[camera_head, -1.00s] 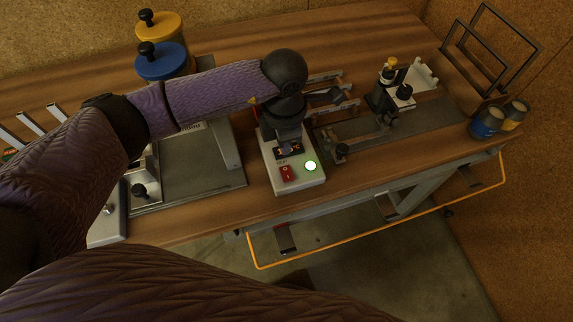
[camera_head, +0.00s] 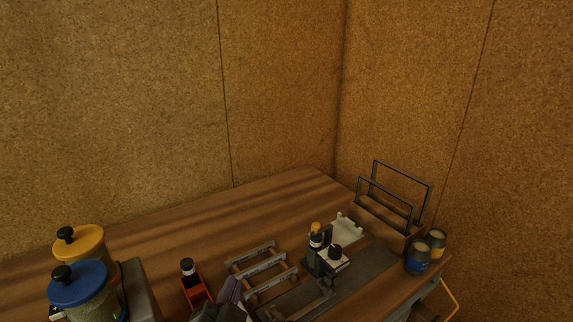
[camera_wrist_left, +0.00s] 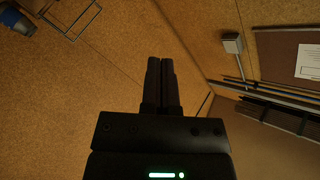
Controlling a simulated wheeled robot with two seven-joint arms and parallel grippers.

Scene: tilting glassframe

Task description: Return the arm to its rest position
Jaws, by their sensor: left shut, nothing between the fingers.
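My left gripper shows in the left wrist view (camera_wrist_left: 161,85), with its two dark fingers shut together and nothing between them. In the head view only a small dark and purple part of my left arm shows at the bottom edge, in front of the workbench (camera_head: 150,240). The fingertips cannot be made out there. In the wrist view the fingers point toward the cork wall and touch nothing visible. My right gripper is not in view.
On the bench stand yellow-lidded (camera_head: 80,243) and blue-lidded (camera_head: 80,285) jars, a red holder (camera_head: 196,295), a slatted rack (camera_head: 262,265), a black-and-white fixture (camera_head: 318,258), wire frames (camera_head: 400,195) and two small tins (camera_head: 417,258). The back of the bench is clear.

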